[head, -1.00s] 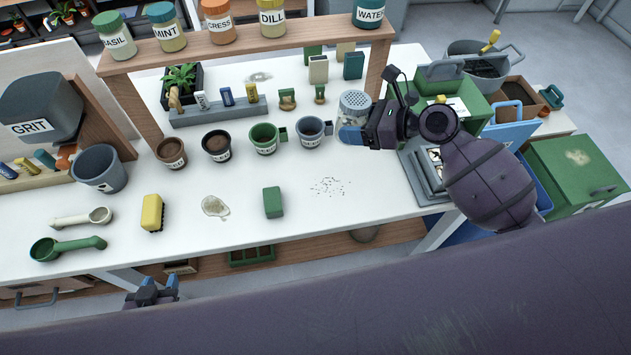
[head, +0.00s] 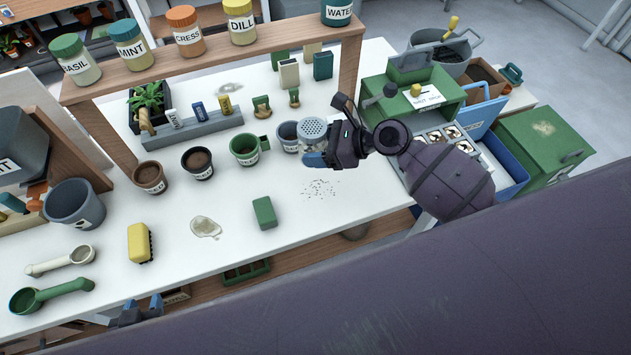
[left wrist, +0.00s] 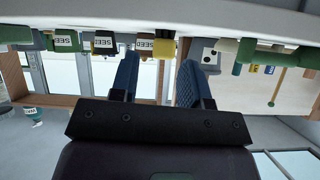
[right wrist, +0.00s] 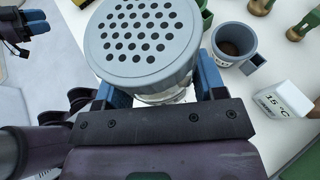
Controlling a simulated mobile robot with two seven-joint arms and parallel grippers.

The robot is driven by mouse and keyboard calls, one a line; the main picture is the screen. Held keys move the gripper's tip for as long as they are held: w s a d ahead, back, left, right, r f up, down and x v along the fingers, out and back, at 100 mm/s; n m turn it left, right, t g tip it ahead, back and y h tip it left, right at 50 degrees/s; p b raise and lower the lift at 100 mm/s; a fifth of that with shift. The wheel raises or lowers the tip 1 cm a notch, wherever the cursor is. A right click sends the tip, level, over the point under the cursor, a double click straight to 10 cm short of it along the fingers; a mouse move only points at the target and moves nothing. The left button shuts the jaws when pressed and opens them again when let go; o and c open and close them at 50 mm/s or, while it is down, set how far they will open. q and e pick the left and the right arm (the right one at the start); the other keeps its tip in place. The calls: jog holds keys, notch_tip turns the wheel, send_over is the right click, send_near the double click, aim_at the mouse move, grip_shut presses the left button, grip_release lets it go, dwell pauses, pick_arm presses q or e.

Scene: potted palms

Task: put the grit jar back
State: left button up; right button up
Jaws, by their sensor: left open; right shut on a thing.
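The grit jar (head: 313,128) has a grey lid pierced with holes, and no label on it can be read. My right gripper (head: 318,158) is shut on it, over the right part of the white table. In the right wrist view the lid (right wrist: 146,38) fills the top middle, with a blue finger on each side; most of the body is hidden. Whether the jar touches the table cannot be told. My left gripper (head: 140,311) is open and empty at the table's front edge; its spread blue fingers also show in the left wrist view (left wrist: 160,72).
A grey cup (head: 287,136) stands just left of the jar, with a green cup (head: 245,149) beyond it. A green block (head: 264,212) and scattered specks (head: 318,188) lie in front. A wooden shelf (head: 215,48) with labelled jars spans the back. A green box (head: 425,95) stands right.

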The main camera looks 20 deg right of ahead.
notch_tip(320, 180, down, 9)
jog(key=shift+f+b, duration=0.1)
jog(key=shift+b, duration=0.8)
jog(key=shift+f+b, duration=0.55)
jog(key=shift+f, duration=1.45)
jog(key=shift+f, duration=0.15)
jog(key=o, duration=0.9)
jog(key=shift+o, duration=0.5)
jog(key=shift+r, duration=0.2)
jog(key=v, duration=1.2)
